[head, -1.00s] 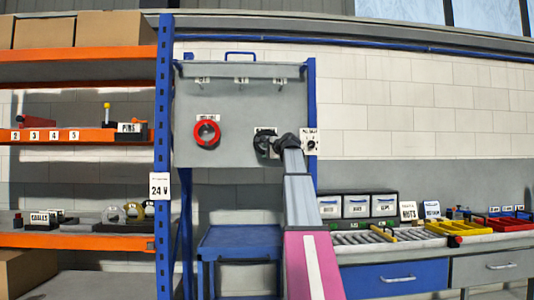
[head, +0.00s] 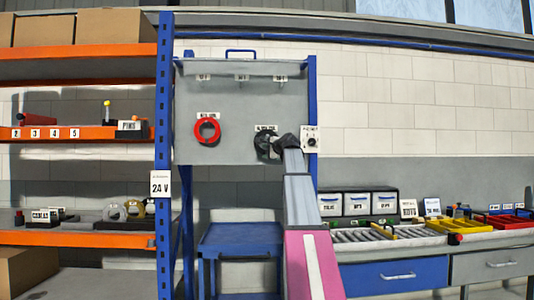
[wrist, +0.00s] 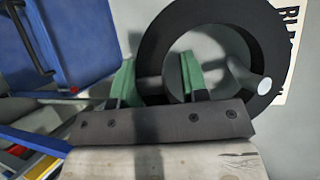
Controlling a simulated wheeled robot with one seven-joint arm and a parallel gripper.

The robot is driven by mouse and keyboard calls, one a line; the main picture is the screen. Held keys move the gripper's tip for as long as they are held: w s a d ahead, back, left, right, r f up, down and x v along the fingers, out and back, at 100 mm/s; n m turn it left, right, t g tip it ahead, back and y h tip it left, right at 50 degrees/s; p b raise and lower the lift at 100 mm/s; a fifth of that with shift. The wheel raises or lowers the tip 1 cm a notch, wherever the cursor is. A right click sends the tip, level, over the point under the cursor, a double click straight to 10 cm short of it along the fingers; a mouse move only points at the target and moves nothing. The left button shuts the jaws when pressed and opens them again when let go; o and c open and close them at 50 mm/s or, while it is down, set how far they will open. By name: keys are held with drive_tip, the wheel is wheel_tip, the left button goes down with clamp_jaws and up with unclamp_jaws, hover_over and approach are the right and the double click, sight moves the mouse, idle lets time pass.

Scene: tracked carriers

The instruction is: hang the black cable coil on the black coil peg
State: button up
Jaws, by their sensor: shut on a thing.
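The black cable coil (wrist: 164,28) is a thick black ring in the wrist view, close in front of the grey board. My gripper (wrist: 158,82) has its green-padded fingers on either side of the ring's near band and is shut on it. The black coil peg (wrist: 243,74), a grey rod with a pale end, shows through the ring's opening. Its tip overlaps the ring's right band on the near side, so the ring appears around it. In the head view the coil (head: 262,146) is at the board below a label, partly hidden by my gripper (head: 276,146).
A red coil (head: 207,119) hangs on the board (head: 225,95) to the left. Small empty hooks (head: 241,80) line its top. A switch plate (head: 310,138) is close right of my gripper. A blue cart (head: 240,236) stands below.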

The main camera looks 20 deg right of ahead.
drive_tip(key=o, duration=1.2)
drive_tip(key=shift+c, duration=0.2)
drive_tip(key=shift+s, duration=0.1)
drive_tip(key=v, duration=1.1)
drive_tip(key=a+f+n+g, duration=0.2)
drive_tip(key=a+f, duration=0.3)
drive_tip(key=f, duration=1)
drive_tip(key=a+f+n+g, duration=0.2)
drive_tip(key=a+f+g, duration=0.15)
drive_tip(key=f, duration=1.05)
drive_tip(key=a+f+n+g, duration=0.25)
drive_tip(key=a+f, duration=0.25)
drive_tip(key=f, duration=1)
drive_tip(key=s+a+f+n+g+h, duration=0.1)
drive_tip(key=s+a+f+n+g, duration=0.1)
drive_tip(key=s+f, duration=0.6)
drive_tip(key=s+a+f+n+g+h, duration=0.1)
drive_tip(key=s+a+f+n+g, duration=0.2)
drive_tip(key=f, duration=1.2)
drive_tip(key=s+a+f+n+g+h, duration=0.1)
drive_tip(key=s+a+f+n+g, duration=0.1)
drive_tip(key=s+a+f+n, duration=0.3)
drive_tip(key=s+a+f, duration=0.3)
drive_tip(key=s+f, duration=0.3)
drive_tip(key=s, duration=0.2)
drive_tip(key=shift+f+g+h, duration=0.2)
drive_tip(key=shift+g+h, duration=0.1)
drive_tip(key=shift+h, duration=0.1)
drive_tip(key=shift+s, duration=0.15)
